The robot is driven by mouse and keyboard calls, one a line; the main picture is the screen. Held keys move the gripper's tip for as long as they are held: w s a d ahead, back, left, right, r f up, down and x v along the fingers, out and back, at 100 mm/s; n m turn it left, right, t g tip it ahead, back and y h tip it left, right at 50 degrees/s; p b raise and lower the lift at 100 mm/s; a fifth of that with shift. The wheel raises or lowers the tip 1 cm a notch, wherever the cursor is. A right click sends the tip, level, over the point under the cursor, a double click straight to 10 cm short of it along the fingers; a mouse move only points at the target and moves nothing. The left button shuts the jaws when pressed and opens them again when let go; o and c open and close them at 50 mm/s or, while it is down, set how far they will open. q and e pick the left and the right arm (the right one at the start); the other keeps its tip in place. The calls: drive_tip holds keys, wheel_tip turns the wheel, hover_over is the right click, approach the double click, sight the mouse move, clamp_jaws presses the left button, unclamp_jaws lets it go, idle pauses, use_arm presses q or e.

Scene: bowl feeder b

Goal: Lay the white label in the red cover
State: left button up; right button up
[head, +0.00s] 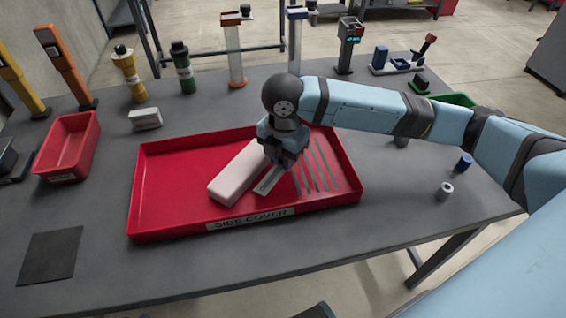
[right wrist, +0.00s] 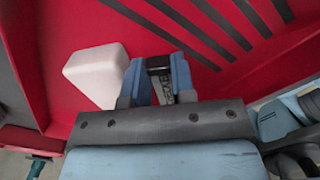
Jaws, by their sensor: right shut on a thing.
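The red cover (head: 160,206) is a wide shallow tray lying on the grey table, with slots at its right side and "SIDE COVER" lettering on its front. My right gripper (head: 281,163) is low over the cover, right of its middle. It is shut on a narrow pale strip, the white label (head: 267,183), which lies inside the cover's outline; I cannot tell if it touches the floor. The label shows partly between the fingers in the right wrist view (right wrist: 163,88), with dark lettering. My left gripper is not in view.
A long whitish block (head: 236,174) lies in the cover just left of the label. A red bin (head: 67,145) and a dark mat (head: 50,256) are at left. Several upright tools stand along the back. Small cylinders (head: 444,191) stand at right.

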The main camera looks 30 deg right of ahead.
drive_tip(key=shift+f, duration=0.6)
drive_tip(key=o, duration=0.6)
drive_tip(key=shift+f, duration=0.15)
wheel_tip(320, 180, up, 12)
drive_tip(key=p, duration=0.3)
drive_tip(key=shift+p, duration=0.3)
